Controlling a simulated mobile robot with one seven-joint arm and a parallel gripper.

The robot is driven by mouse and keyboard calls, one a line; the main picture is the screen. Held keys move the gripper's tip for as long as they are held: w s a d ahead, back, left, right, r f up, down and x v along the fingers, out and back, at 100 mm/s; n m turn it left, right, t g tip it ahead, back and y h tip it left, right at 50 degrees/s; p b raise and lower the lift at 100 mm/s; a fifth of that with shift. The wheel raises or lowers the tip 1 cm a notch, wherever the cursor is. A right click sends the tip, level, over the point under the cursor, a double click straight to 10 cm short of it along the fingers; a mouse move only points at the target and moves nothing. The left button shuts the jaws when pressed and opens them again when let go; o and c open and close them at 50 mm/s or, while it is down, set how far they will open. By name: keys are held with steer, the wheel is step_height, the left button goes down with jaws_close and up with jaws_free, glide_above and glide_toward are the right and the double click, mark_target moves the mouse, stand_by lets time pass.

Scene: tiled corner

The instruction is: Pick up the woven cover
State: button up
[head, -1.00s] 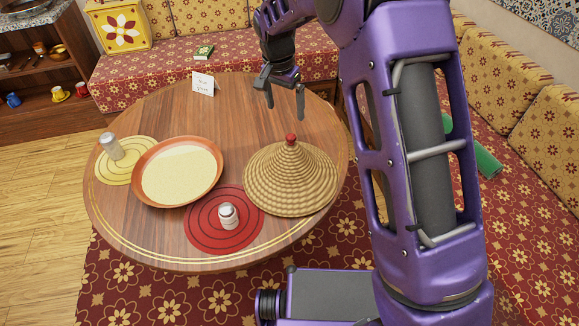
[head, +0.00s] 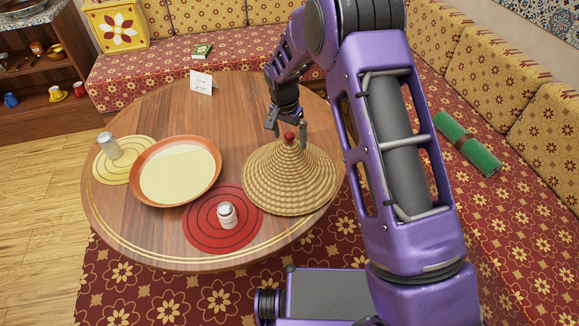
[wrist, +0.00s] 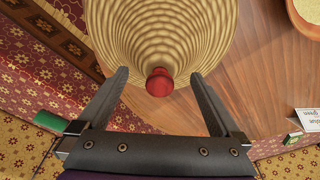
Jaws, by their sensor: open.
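The woven cover (head: 290,180) is a tan, ridged cone with a red knob (head: 289,137) on top. It stands upright on the right side of the round wooden table (head: 150,110). My gripper (head: 288,134) is open at the top of the cone, its fingers on either side of the knob in the head view. In the wrist view, the knob (wrist: 159,82) lies between the two spread fingertips (wrist: 158,76), with the cover (wrist: 160,35) beyond. I see no contact between the fingers and the knob. What the cover hides beneath it cannot be seen.
An orange-rimmed dish (head: 217,158) stands left of the cover. A white-topped shaker (head: 227,215) is on a red mat (head: 200,238); another shaker (head: 109,145) is on a yellow mat (head: 140,145). A small card (head: 201,82) stands at the table's back. Cushioned benches surround the table.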

jaws_close()
stand_by(0.5)
